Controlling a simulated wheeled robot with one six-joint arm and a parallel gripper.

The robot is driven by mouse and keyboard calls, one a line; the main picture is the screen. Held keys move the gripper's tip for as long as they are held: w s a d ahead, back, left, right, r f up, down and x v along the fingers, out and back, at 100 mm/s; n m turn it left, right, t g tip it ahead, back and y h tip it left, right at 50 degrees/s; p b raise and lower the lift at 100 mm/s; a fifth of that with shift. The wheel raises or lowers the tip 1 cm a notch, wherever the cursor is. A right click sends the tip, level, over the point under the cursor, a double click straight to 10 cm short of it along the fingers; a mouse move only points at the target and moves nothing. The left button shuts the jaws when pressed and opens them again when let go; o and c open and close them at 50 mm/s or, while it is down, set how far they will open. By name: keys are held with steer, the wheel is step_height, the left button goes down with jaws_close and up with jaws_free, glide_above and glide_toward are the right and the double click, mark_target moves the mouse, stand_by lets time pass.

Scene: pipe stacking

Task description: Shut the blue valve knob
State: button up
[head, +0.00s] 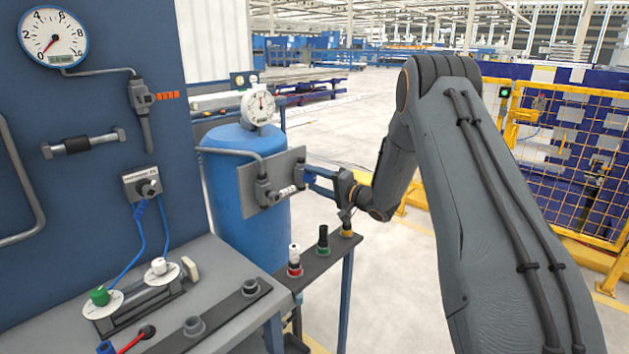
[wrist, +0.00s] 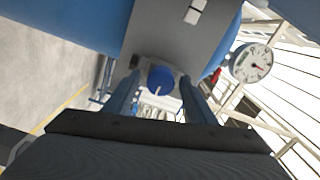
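The blue valve knob (wrist: 161,79) shows in the wrist view against a grey plate (wrist: 185,35), with a small white mark on its face. My gripper (wrist: 160,82) is open, with one blue finger on each side of the knob. Gaps show between the fingers and the knob, and I cannot tell how far the fingertips reach along it. In the head view my gripper (head: 312,179) points left at the grey plate (head: 258,196) in front of the blue tank (head: 229,148). The knob cannot be made out there.
A round gauge (head: 258,107) sits on top of the tank. A grey pipe (head: 231,153) runs to the plate. A narrow shelf (head: 318,262) with several small fittings stands below my gripper. A blue panel (head: 92,105) and a workbench (head: 222,264) are at left. Open floor lies behind.

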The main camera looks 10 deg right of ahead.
steer(key=shift+s, duration=0.1)
steer(key=b+v, duration=0.1)
steer(key=v, duration=0.6)
steer(key=shift+s+d+b, duration=0.2)
steer(key=shift+s+b, duration=0.05)
steer(key=shift+b, duration=0.05)
steer(key=s+a+f+n+g+h, duration=0.2)
steer(key=s+g+h, duration=0.1)
steer(key=s, duration=1)
steer(key=s+a+f+n+g+h, duration=0.1)
steer(key=s+n+g+h, duration=0.2)
steer(key=s, duration=1.1)
steer(key=s+a+f+n+g+h, duration=0.2)
steer(key=s+g, duration=0.6)
steer(key=s, duration=0.6)
steer(key=n+h, duration=0.1)
steer(key=h, duration=0.1)
steer(key=shift+s+a+f+h, duration=0.25)
steer(key=shift+a+f+h, duration=0.05)
steer(key=shift+a, duration=0.05)
